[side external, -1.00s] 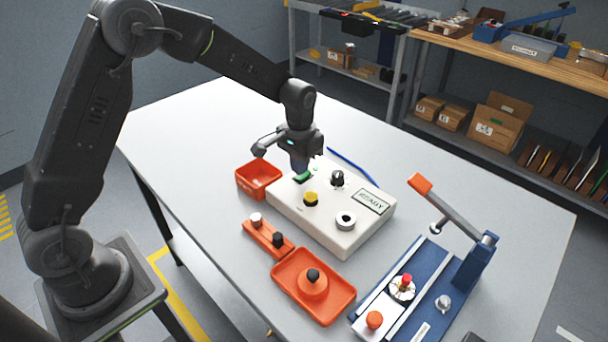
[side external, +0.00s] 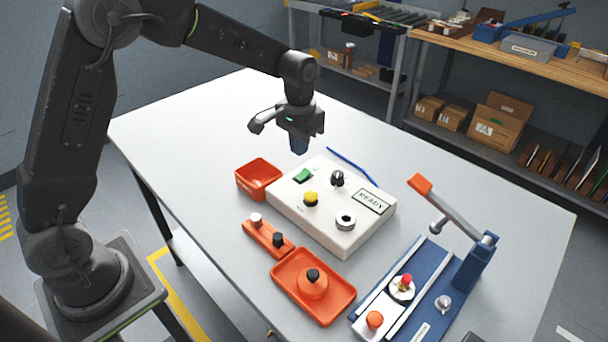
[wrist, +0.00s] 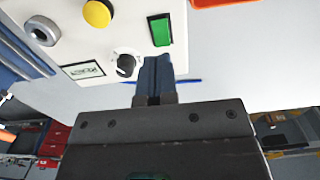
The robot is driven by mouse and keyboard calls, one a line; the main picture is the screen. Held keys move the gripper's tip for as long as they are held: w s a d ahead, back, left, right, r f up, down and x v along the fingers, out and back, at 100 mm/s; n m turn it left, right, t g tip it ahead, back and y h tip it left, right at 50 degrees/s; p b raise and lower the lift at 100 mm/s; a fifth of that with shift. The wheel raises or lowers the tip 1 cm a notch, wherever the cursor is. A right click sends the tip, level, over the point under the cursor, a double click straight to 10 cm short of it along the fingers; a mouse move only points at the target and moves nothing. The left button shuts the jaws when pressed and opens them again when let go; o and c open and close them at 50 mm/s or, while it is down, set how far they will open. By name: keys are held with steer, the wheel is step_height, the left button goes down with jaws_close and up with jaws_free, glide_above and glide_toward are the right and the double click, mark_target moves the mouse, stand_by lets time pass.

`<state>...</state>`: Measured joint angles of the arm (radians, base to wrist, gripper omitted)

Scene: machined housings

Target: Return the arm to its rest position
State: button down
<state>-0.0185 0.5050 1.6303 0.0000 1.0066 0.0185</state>
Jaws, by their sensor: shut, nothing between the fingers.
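My gripper (side external: 299,146) is shut and empty in the side external view. It hangs above the table, just behind the back-left corner of the white control box (side external: 335,234), apart from it. In the wrist view my gripper's blue fingers (wrist: 154,78) are together, with nothing between them. The box carries a green rocker switch (side external: 303,175), a black knob (side external: 337,178), a yellow button (side external: 311,199), a silver ring (side external: 345,220) and a READY display (side external: 373,201). The green switch also shows in the wrist view (wrist: 160,30).
An orange bin (side external: 258,180), an orange holder with two pegs (side external: 268,238) and an orange tray (side external: 313,286) stand left and front of the box. A blue fixture with a raised lever (side external: 452,215) is at right. A blue rod (side external: 352,166) lies behind the box. The table's back left is clear.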

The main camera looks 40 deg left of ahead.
steer(key=s+r+t, duration=0.4)
steer(key=s+r, duration=0.9)
steer(key=s, duration=0.4)
steer(key=s+t, duration=0.1)
steer(key=s, duration=0.8)
steer(key=shift+s+d+f+t, duration=0.15)
steer(key=shift+d+f+t, duration=0.15)
steer(key=shift+d, duration=0.15)
steer(key=c, duration=1.8)
jaws_free()
steer(key=shift+c, duration=0.2)
